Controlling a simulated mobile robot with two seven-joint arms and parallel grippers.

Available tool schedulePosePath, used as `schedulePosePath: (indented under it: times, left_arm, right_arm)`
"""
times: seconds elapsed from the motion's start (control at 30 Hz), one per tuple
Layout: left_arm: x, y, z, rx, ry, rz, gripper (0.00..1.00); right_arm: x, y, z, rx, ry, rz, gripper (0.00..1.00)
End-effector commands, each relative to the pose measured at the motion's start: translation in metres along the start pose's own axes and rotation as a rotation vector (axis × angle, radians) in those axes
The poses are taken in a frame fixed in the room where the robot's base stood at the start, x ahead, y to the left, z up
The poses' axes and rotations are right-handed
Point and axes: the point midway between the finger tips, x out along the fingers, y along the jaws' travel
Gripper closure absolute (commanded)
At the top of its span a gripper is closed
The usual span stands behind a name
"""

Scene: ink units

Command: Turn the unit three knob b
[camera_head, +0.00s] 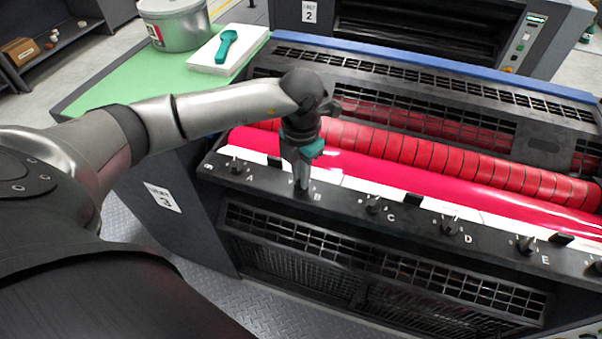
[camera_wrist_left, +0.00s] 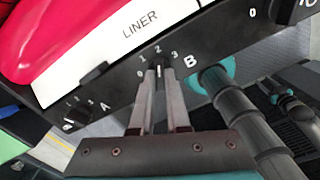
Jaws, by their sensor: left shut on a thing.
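Unit three is the dark press with a label marked 3 (camera_head: 163,197) and a row of knobs along its front ledge. In the left wrist view knob B (camera_wrist_left: 159,66) is a small dark knob with a light mark, beside the letter B. The numbers 0 to 3 stand around it; I cannot read its exact setting. My left gripper (camera_head: 301,187) points down at the ledge. In the left wrist view the fingertips of this gripper (camera_wrist_left: 158,76) are closed around knob B, one on each side.
Knob A (camera_head: 236,167) is left of the gripper and knob C (camera_head: 373,205) is right of it; more knobs follow. Behind the ledge lie a white liner strip, a magenta roller (camera_head: 400,179) and a red segmented roller. A green-topped counter (camera_head: 105,91) holds a can and a tray.

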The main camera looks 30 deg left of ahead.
Motion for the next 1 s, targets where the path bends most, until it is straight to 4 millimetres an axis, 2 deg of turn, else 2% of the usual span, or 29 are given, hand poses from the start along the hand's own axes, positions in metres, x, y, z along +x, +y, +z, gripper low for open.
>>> schedulePosePath:
  times: [0.47,0.67,1.0]
  left_arm:
    - [0.0,0.0,0.0,0.048,-0.001,0.001,1.0]
    - [0.001,0.001,0.001,0.164,-0.003,0.001,1.0]
    - [0.002,0.001,0.001,0.466,-0.003,0.002,1.0]
  right_arm:
    - [0.005,0.0,0.0,0.0,0.0,0.0,0.5]
    - [0.015,0.0,0.001,0.0,0.001,0.001,0.5]
    - [0.039,0.0,0.003,0.0,0.001,0.001,0.5]
